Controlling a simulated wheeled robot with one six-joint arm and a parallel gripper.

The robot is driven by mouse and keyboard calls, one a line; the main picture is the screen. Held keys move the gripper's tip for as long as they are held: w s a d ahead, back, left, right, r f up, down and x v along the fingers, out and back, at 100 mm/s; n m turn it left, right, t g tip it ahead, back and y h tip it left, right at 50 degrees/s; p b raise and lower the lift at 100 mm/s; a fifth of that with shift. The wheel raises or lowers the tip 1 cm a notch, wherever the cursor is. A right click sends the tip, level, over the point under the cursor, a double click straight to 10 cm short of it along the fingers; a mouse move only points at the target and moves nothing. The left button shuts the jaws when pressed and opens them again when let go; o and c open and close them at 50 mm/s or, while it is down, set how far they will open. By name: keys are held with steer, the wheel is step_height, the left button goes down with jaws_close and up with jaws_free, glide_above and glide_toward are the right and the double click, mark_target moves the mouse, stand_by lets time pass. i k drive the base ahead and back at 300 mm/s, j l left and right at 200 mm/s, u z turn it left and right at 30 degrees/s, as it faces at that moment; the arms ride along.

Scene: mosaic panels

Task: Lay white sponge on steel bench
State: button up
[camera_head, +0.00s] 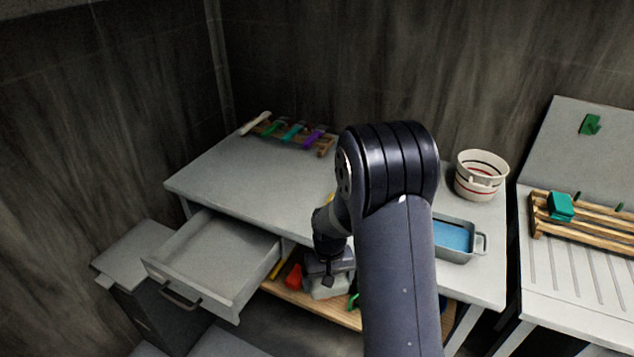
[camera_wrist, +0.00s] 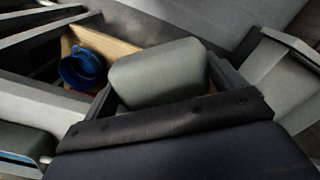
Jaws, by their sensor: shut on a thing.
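My gripper (camera_head: 328,270) is at the front of the steel bench (camera_head: 262,188), below the level of its top, between the open drawer and my arm. It is shut on the white sponge (camera_head: 328,289), a pale block that looks light grey in this light. In the wrist view the sponge (camera_wrist: 158,72) lies between the two fingers, with its lower edge hidden by my gripper's dark body. The sponge is close above the wooden lower shelf (camera_head: 312,306); I cannot tell whether it touches anything there.
An open, empty-looking drawer (camera_head: 212,256) juts out at the left. The lower shelf holds a red item (camera_head: 294,277) and a blue round item (camera_wrist: 82,70). The bench top carries a rack of coloured tools (camera_head: 290,134), a striped bucket (camera_head: 481,176) and a blue-filled tray (camera_head: 480,245). Its left-middle is clear.

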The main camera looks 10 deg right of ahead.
mark_target(279, 192)
steer(key=i+l+u, duration=0.1)
steer(key=u, duration=0.25)
steer(key=i+l+u, duration=0.1)
steer(key=u, duration=0.25)
steer(key=i+l+u, duration=0.1)
steer(key=u, duration=0.25)
steer(key=i+l, duration=0.7)
steer(key=l, duration=0.15)
